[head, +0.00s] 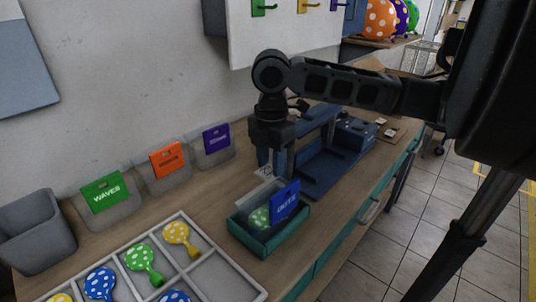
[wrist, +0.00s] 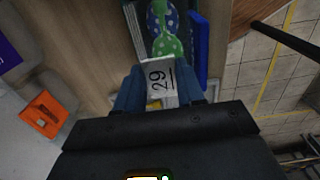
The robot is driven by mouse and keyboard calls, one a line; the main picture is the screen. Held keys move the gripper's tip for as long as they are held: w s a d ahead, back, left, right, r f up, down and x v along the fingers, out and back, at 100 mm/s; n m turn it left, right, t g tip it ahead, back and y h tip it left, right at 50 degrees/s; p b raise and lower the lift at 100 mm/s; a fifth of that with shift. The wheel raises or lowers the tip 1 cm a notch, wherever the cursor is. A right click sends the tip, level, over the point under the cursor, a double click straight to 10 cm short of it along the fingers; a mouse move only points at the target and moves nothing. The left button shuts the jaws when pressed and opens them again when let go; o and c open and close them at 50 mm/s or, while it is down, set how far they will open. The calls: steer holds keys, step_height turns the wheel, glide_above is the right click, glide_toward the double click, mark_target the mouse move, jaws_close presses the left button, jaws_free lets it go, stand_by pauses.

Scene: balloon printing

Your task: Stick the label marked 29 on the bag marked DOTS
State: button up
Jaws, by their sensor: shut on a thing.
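The white label marked 29 (wrist: 158,76) is between the blue fingers of my gripper (wrist: 158,92) in the wrist view. My gripper (head: 274,165) is shut on it and points down. In the head view the label (head: 265,173) is a small pale piece below the fingertips. The bag marked DOTS (head: 286,200) has a blue header and stands in a teal tray (head: 268,246), just below my gripper. Dotted balloons (wrist: 166,35) show beyond the label in the wrist view, beside the blue header (wrist: 200,50). Whether label and bag touch, I cannot tell.
Green WAVES (head: 102,193), orange (head: 167,160) and purple (head: 216,139) bags stand along the wall. A compartment tray of dotted balloons (head: 210,275) lies at the front. A dark blue press (head: 318,168) is behind the teal tray. A grey bin (head: 36,230) is at left.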

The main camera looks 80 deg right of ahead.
mark_target(271, 193)
steer(key=shift+f, duration=3.3)
steer(key=o, duration=1.1)
steer(key=shift+r, duration=4)
steer(key=shift+c, duration=0.2)
